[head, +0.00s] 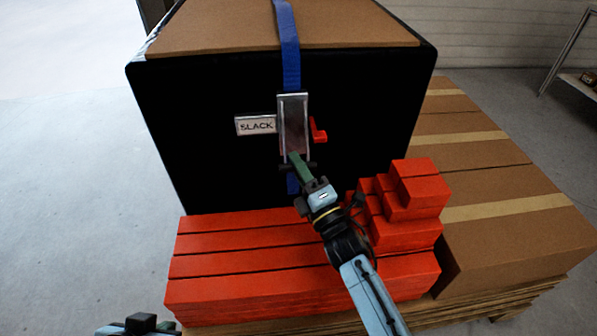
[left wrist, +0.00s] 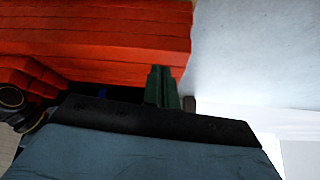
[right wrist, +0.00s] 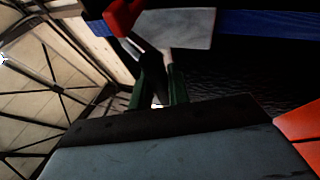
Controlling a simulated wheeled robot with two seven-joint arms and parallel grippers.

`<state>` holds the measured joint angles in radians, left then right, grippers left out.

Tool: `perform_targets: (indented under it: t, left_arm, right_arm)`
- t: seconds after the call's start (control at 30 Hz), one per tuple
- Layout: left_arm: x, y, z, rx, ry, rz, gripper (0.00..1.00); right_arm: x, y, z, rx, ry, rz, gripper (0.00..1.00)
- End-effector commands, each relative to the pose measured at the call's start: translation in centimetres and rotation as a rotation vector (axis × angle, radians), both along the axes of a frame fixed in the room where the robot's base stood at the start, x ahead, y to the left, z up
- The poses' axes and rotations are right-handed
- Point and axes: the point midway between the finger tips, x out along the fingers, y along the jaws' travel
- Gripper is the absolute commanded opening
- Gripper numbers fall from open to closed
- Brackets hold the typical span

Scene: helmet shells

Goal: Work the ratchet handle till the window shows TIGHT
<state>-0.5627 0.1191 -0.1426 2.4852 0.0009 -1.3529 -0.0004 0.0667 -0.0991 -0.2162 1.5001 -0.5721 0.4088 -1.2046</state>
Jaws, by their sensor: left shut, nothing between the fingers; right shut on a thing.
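The ratchet has a grey metal handle (head: 294,120) on the front of a large black crate (head: 220,140), with a blue strap (head: 287,40) running through it. The window (head: 255,125) left of it reads SLACK. A red lever (head: 319,131) is at its right side. My right gripper (head: 299,160) is shut on the lower end of the handle; the right wrist view shows the handle plate (right wrist: 180,28) beyond the fingers, the exact grip being dark. My left gripper (left wrist: 160,85) is shut and empty; only part of its wrist shows at the head view's lower left.
Long red blocks (head: 230,265) lie stacked below the crate, with smaller red blocks (head: 415,185) at their right. Cardboard boxes (head: 510,225) fill the right side of the pallet. The floor (head: 80,180) at the left is clear.

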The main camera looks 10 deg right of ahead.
Motion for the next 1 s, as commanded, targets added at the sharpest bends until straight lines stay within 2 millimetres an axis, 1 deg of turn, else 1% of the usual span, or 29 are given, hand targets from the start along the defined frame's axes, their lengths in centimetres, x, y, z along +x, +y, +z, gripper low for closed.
perform_targets:
  t: [0.03, 0.1, 0.3, 0.5, 0.87, 0.9, 1.0]
  left_arm:
    - [0.9, -0.4, 0.2, -0.011, -0.052, -0.006, 0.0]
    - [1.9, -0.8, 0.8, -0.026, -0.114, -0.012, 0.0]
    - [3.6, -1.6, 2.1, -0.054, -0.232, -0.022, 0.0]
    - [4.2, -1.8, 2.6, -0.065, -0.274, -0.026, 0.0]
    - [4.3, -1.9, 2.7, -0.066, -0.278, -0.026, 0.0]
    - [4.3, -1.9, 2.7, -0.066, -0.278, -0.026, 0.0]
    - [4.3, -1.9, 2.6, -0.066, -0.277, -0.026, 0.0]
  right_arm:
    - [0.1, -0.1, -0.3, -0.001, -0.004, -0.002, 0.0]
    - [0.1, -0.1, -0.3, -0.001, -0.01, -0.001, 0.0]
    - [0.3, -0.1, -0.4, -0.001, -0.021, -0.001, 0.0]
    - [0.3, -0.1, -0.4, 0.0, -0.025, -0.002, 0.0]
    - [0.3, -0.1, -0.3, 0.0, -0.025, -0.002, 0.0]
    - [0.3, -0.1, -0.3, 0.0, -0.025, -0.001, 0.23]
    - [0.3, -0.1, -0.3, 0.0, -0.026, -0.001, 0.36]
